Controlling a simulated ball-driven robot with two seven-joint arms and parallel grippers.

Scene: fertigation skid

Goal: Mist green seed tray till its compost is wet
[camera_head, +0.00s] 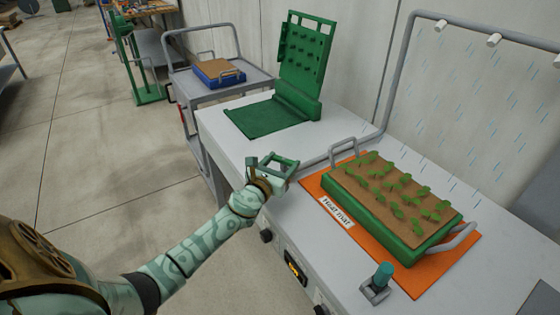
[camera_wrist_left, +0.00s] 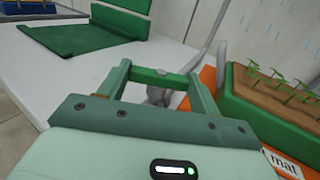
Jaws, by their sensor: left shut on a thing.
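The green seed tray (camera_head: 385,235), with grey end handles, stands on the orange mat (camera_head: 315,184). Its compost (camera_head: 367,193) looks light brown, with several green seedlings. White nozzles (camera_head: 493,40) on the grey pipe frame (camera_head: 400,60) stand above and behind it. Blue mist streaks fall over the tray area. My left gripper (camera_head: 280,163) is left of the tray, shut on a small green bar, seemingly a valve handle (camera_wrist_left: 163,78), at the grey pipe's end. The wrist view shows the green tray edge (camera_wrist_left: 245,118) at right. My right gripper is not in view.
A green pegged stand (camera_head: 300,60) with a flat base is on the white bench behind my gripper. A teal-topped knob (camera_head: 381,275) stands by the front edge. A grey cart (camera_head: 190,85) carries a blue tray (camera_head: 215,78).

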